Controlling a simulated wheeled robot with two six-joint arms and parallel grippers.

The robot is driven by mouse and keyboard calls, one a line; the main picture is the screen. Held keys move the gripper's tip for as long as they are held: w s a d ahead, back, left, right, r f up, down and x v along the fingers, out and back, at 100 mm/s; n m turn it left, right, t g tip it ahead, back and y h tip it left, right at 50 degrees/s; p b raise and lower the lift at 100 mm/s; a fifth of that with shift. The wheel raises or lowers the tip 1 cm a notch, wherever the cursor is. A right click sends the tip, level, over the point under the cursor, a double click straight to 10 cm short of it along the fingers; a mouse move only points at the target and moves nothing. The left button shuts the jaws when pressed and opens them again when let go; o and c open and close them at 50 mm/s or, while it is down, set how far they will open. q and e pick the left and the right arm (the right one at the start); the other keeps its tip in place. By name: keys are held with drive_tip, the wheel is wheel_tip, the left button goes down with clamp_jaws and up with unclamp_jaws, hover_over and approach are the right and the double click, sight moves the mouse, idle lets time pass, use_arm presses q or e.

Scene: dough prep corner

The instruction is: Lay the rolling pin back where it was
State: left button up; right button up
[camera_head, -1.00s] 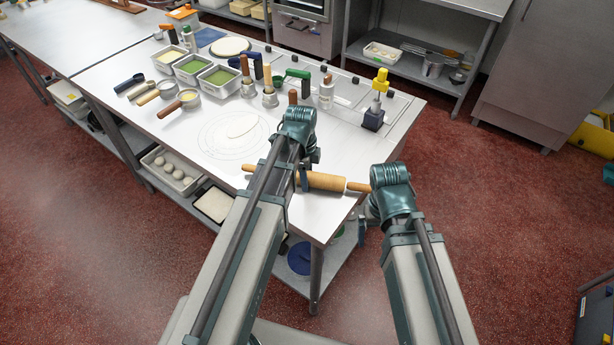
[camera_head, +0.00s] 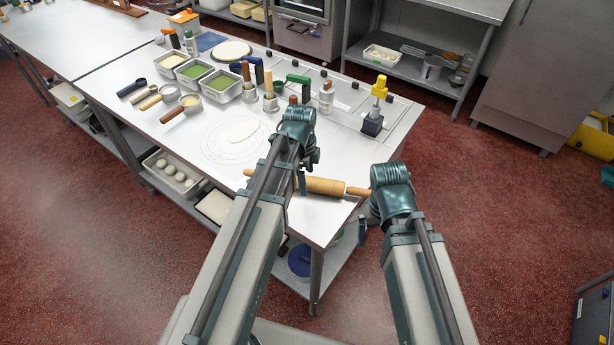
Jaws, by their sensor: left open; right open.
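The wooden rolling pin (camera_head: 325,186) is near the table's front right corner, lengthwise left to right. Its right handle reaches the table's right edge, by my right wrist. Its left handle shows just left of my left arm, which hides part of the pin. My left gripper (camera_head: 303,182) points down at the left part of the pin's barrel and is open; whether it touches the pin is unclear. My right gripper (camera_head: 363,230) is open, mostly hidden behind its own wrist, beside the table's right edge near the right handle. The pin appears to lie on the table.
Drawn circles with a pale dough piece (camera_head: 243,130) lie left of the pin. Several containers (camera_head: 222,84) and handled tools (camera_head: 180,108) stand farther back. A yellow-topped dark-based object (camera_head: 373,122) stands near the right edge. White tabletop (camera_head: 205,165) is bare at the front.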

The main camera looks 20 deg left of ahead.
use_arm(q)
drive_tip(key=shift+s+a+r+p, duration=0.1)
drive_tip(key=shift+a+r+p, duration=0.05)
drive_tip(key=shift+r+p, duration=2.5)
drive_tip(key=shift+b, duration=0.3)
drive_tip(key=f+b, duration=0.7)
drive_tip(key=shift+w+d+f, duration=0.2)
drive_tip(key=shift+f, duration=0.1)
drive_tip(key=shift+r, duration=0.25)
